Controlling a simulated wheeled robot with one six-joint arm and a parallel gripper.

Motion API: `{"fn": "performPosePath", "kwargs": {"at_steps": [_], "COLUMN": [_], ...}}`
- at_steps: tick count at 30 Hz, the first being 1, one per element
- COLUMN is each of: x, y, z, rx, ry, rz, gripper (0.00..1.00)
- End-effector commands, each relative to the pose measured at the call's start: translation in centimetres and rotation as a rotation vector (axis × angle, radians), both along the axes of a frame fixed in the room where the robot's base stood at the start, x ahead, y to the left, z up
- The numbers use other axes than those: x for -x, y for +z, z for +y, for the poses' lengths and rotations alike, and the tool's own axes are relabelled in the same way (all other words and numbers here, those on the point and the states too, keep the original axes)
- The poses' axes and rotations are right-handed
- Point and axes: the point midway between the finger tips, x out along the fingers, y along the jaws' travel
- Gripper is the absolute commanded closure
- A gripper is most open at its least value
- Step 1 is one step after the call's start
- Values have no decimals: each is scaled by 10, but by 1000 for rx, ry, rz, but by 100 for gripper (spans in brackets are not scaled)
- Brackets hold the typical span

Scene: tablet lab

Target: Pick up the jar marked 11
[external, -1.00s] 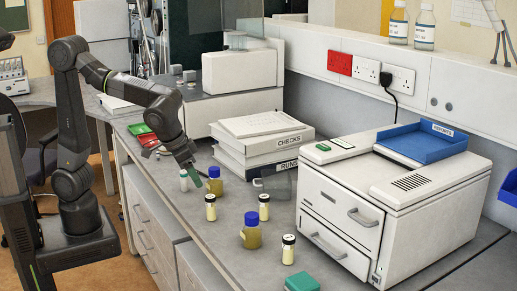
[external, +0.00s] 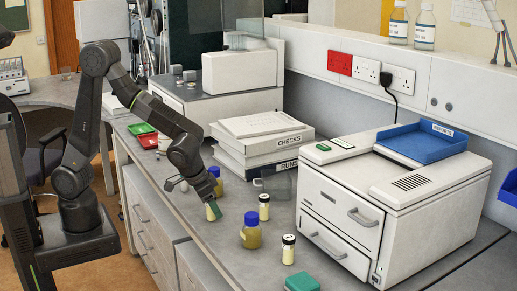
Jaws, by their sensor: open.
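Several small cream jars with black lids stand on the grey bench. One jar (external: 210,215) is partly hidden behind my gripper; another jar (external: 264,208) stands to its right, and a third jar (external: 288,250) stands nearer the front. Their markings are too small to read, so I cannot tell which is 11. My gripper (external: 198,200) is open and empty, tilted down at the first jar.
A yellow bottle with a blue lid (external: 215,182) stands just behind my gripper, another such bottle (external: 251,231) in front. A green box (external: 301,283) lies at the front edge. Box files (external: 262,150) and a white drawer unit (external: 345,215) stand behind and right.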

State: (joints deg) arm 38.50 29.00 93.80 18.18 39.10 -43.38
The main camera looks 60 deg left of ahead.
Motion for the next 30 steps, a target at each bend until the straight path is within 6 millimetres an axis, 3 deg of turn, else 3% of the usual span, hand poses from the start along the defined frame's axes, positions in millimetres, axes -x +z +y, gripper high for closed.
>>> {"fn": "performPosePath", "kwargs": {"at_steps": [9, 16, 17, 25, 30], "x": [-2, -1, -1, -2, -2], "y": [-4, -4, -4, -1, 23], "z": [0, 0, 0, 0, 0], "rx": [0, 0, 0, 1, 3], "ry": [0, 0, 0, 0, 0], "rz": [0, 0, 0, -2, -5], "gripper": [46, 92, 93, 93, 93]}}
